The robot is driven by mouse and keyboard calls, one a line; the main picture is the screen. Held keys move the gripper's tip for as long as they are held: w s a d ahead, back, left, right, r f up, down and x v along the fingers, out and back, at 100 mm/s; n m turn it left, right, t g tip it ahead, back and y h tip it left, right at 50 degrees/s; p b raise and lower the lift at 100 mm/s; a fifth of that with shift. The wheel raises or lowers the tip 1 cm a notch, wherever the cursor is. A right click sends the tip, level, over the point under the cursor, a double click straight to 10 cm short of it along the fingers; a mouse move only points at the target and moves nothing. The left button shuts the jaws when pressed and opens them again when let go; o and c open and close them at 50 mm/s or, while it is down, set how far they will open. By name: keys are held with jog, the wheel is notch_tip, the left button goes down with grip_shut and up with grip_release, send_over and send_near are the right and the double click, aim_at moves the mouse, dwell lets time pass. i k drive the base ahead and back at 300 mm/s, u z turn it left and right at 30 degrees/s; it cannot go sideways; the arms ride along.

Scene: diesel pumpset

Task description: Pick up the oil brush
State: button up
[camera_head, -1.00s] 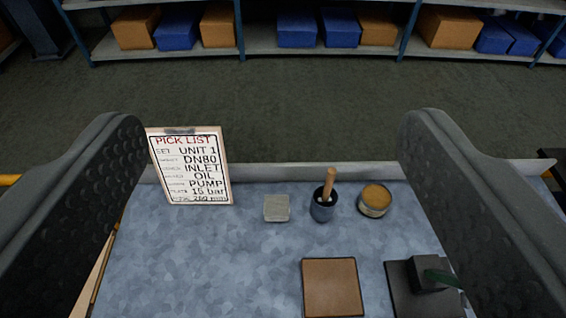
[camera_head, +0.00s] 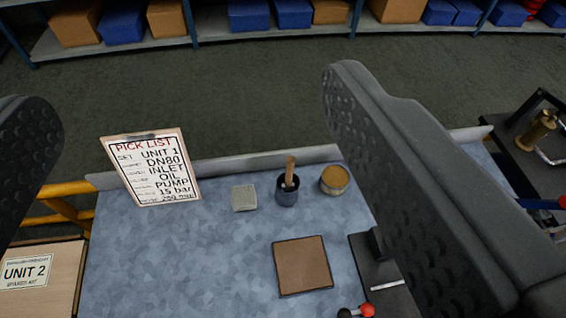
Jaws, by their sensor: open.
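The oil brush (camera_head: 290,170) stands in a small dark cup (camera_head: 287,193) near the back edge of the blue-grey bench top. Only its wooden handle shows clearly; it leans slightly, and its lower end is hidden in the cup. My gripper (camera_head: 190,120) is open and empty, its two dark fingers wide apart at the left and right of the picture. The brush and cup appear between the fingers, closer to the right one, and nothing touches them.
A pick list board (camera_head: 152,170), a grey block (camera_head: 244,198) and a round tin (camera_head: 334,180) stand near the cup. A brown square pad (camera_head: 302,265) lies in front. A "UNIT 2" board (camera_head: 40,280) is at lower left. Shelves with boxes (camera_head: 250,15) are behind.

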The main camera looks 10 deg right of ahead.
aim_at(288, 186)
jog(key=k, duration=0.5)
jog(key=u, duration=0.85)
jog(key=k, duration=0.75)
jog(key=z, duration=0.95)
jog(key=i, duration=1)
jog(key=u, duration=0.1)
